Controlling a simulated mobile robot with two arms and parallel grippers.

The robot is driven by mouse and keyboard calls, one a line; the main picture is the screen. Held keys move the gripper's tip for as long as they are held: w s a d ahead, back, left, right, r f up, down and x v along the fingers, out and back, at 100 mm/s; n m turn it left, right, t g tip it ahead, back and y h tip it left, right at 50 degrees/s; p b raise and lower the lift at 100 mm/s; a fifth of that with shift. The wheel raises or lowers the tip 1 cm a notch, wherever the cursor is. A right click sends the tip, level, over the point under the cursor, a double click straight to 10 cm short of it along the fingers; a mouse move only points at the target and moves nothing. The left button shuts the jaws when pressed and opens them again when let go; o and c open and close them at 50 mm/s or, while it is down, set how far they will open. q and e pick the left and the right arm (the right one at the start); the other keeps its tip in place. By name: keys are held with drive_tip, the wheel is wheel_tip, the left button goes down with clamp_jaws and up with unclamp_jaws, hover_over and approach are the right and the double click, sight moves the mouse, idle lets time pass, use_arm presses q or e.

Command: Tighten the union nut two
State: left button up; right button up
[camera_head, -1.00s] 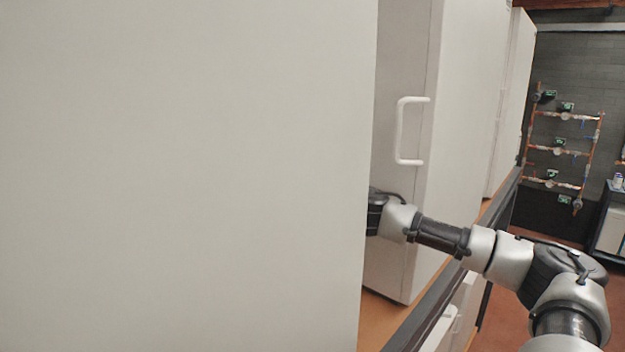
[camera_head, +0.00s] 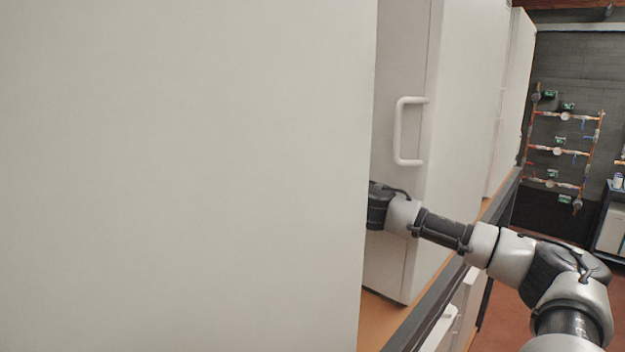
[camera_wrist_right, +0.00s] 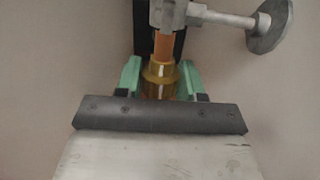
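The brass union nut (camera_wrist_right: 158,82) shows in the right wrist view, on a copper-coloured pipe end (camera_wrist_right: 163,47) below a grey metal valve. The green fingertips of my right gripper (camera_wrist_right: 160,82) stand close on both sides of the nut. I cannot tell whether they press on it or leave a small gap. In the head view my right arm reaches left, and its hand is hidden behind the large white panel. The nut is hidden there too. My left gripper is not in view.
A large white panel (camera_head: 180,180) fills the left of the head view. Behind it stands a white cabinet with a handle (camera_head: 400,132). A grey valve with a round handwheel (camera_wrist_right: 270,26) sits just above the nut. Copper pipework (camera_head: 562,150) hangs on the far wall.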

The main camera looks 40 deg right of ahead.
drive_tip(key=c, duration=0.3)
drive_tip(key=shift+c, duration=0.2)
drive_tip(key=shift+m+h, duration=0.3)
drive_tip(key=shift+h, duration=0.2)
drive_tip(key=o, duration=1.1)
drive_tip(key=shift+m+h, duration=0.6)
drive_tip(key=shift+h, duration=0.4)
